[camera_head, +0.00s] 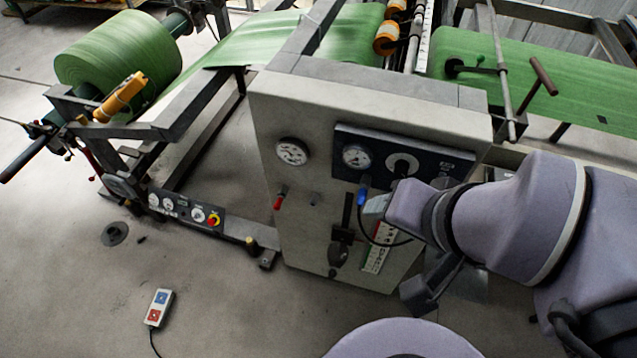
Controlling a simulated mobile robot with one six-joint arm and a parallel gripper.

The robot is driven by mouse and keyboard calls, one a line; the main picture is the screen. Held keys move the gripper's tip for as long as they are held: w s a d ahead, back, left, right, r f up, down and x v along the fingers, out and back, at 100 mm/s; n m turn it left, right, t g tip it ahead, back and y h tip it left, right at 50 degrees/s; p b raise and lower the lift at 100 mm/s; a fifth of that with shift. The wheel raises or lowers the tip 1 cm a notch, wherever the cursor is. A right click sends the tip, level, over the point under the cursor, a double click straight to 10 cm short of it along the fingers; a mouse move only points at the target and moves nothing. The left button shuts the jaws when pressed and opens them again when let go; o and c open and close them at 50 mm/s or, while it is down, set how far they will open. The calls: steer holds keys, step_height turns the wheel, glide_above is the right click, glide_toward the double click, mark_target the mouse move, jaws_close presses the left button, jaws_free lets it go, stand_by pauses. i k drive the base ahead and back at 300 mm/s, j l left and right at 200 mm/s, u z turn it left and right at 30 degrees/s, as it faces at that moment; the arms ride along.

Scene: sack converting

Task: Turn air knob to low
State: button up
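A dark panel (345,135) is set in the upper front of the grey machine cabinet (290,105). It carries a pressure gauge (356,157) and, right of it, a round knob with a pale ring (402,161), the likely air knob. Its pointer setting is too small to read. My arm comes in from the right, and my gripper (403,184) is at the panel just below the knob. The wrist hides most of the gripper and the lower right of the panel. I cannot tell whether the fingers touch the knob, or whether they are open or shut.
A second gauge (292,151) and a red-handled valve (280,198) are left of the panel. A blue handle (362,192) is close beside my wrist. A black lever (339,250) sits below. A green roll (120,60) stands left; a pendant (159,307) lies on open floor.

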mark_target(401, 167)
steer(key=j+z, duration=0.3)
steer(key=k+j+z, duration=0.25)
steer(key=j, duration=0.2)
steer(key=j+z, duration=0.3)
steer(key=k+j+z, duration=0.25)
steer(key=j, duration=0.1)
